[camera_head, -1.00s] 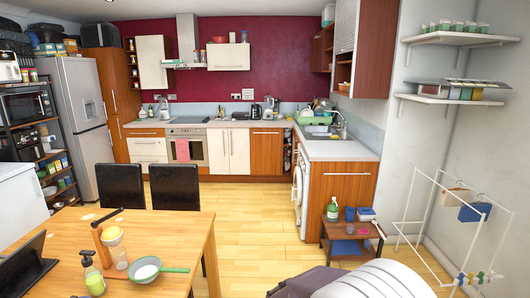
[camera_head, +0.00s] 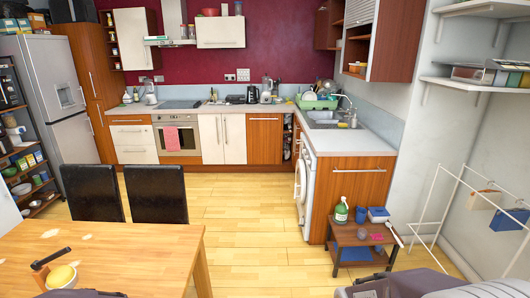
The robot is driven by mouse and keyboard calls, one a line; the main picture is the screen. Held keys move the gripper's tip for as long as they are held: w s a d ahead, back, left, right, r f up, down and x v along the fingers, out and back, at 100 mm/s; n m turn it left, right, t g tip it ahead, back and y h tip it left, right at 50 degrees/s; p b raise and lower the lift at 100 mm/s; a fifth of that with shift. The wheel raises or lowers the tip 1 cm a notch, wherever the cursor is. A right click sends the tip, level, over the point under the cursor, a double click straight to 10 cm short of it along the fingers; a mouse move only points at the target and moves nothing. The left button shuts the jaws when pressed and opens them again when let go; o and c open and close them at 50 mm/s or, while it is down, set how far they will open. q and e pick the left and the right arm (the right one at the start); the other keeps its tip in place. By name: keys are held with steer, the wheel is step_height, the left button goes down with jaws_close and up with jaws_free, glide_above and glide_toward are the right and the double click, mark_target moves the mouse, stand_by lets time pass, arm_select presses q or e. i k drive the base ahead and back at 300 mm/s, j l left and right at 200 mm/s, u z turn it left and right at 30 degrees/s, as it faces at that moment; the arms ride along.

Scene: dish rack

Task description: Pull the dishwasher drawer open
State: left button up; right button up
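A white front-loading machine (camera_head: 301,186) with a round door stands under the right counter, seen from a steep angle. I cannot tell whether it is the dishwasher, and I make out no pulled-out drawer. A narrow dark opening (camera_head: 287,138) with small things in it shows at the counter corner. A green dish rack (camera_head: 316,102) with dishes stands on the counter beside the sink (camera_head: 325,117). Neither gripper's fingers show.
The wooden floor (camera_head: 245,225) is clear between the table and counters. Two dark chairs (camera_head: 158,194) stand behind the wooden table (camera_head: 125,250). A white drying frame (camera_head: 440,205) is at the right.

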mark_target(263, 130)
steer(key=i+z, duration=0.15)
steer(key=i, duration=4.3)
steer(key=i+u, duration=0.1)
steer(key=i, duration=1.35)
steer(key=i+l+u, duration=0.15)
steer(key=i+u, duration=0.15)
steer(key=i, duration=0.15)
steer(key=i+l+u, duration=0.2)
steer(key=i+u, duration=0.15)
steer(key=i+l+u, duration=0.3)
steer(key=i+l, duration=0.05)
steer(key=i, duration=0.1)
